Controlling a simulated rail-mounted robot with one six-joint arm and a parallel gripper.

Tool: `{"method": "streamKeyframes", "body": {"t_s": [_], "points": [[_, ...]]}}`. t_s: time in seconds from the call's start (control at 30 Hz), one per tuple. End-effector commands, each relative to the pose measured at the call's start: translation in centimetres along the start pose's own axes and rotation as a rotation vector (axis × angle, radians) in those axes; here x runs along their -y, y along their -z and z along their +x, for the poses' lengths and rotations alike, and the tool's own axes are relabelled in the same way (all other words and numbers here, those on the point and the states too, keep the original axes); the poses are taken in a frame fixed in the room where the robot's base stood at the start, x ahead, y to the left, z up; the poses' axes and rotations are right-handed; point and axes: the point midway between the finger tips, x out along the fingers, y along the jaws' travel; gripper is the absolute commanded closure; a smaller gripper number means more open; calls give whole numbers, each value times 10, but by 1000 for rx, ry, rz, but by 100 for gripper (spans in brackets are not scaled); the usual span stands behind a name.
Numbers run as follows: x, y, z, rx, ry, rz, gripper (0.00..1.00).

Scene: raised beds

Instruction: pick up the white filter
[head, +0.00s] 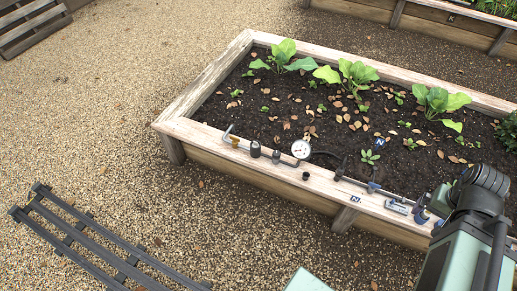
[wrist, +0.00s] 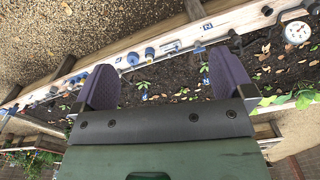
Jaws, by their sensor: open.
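I cannot single out a white filter with certainty. The palest small fitting, whitish grey (head: 397,207), lies on the bed's front plank, right of the N label. It also shows in the wrist view (wrist: 171,47), beyond the gap between my fingers. Blue fittings (wrist: 149,53) lie beside it, on its left. My gripper (wrist: 165,80) is open, its two purple-grey fingers wide apart with nothing between them. It hangs over the bed near the plank, apart from the fittings. In the head view my arm fills the lower right, and the fingers cannot be made out.
Along the plank (head: 225,150) lie a round gauge (head: 301,149), dark bottle-like pieces (head: 255,149), a black cap (head: 305,176) and a long dark wand (head: 345,177). Leafy plants (head: 348,78) stand in the soil. A slatted pallet (head: 90,245) lies on open gravel.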

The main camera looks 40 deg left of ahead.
Motion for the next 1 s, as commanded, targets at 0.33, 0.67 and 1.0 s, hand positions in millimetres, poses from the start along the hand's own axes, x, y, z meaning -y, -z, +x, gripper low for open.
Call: {"method": "streamKeyframes", "body": {"t_s": [0.33,0.67,1.0], "points": [[0,0,0,0,0,0,0],[0,0,0,0,0,0,30],[0,0,0,0,0,0,82]]}}
